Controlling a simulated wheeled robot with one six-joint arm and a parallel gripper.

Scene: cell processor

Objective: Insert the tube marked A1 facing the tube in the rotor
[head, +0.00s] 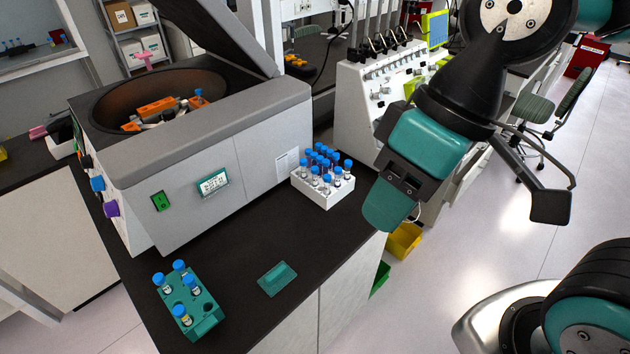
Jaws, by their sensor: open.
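A grey centrifuge (215,160) stands on the dark bench with its lid raised. Inside its bowl is the rotor (165,115) with orange holders, and a blue-capped tube (199,97) shows at its right side. A teal rack (205,318) at the front left of the bench holds several upright blue-capped tubes (182,315). A white rack (325,192) right of the centrifuge holds many more. No A1 mark is readable on any tube. My gripper (388,210) is open and empty, just right of the white rack, near the bench's right edge.
A small teal block (277,279) lies on the bench between the two racks. The raised lid (220,30) stands over the back of the bowl. A white machine (370,95) with knobs stands behind my gripper. The front middle of the bench is mostly clear.

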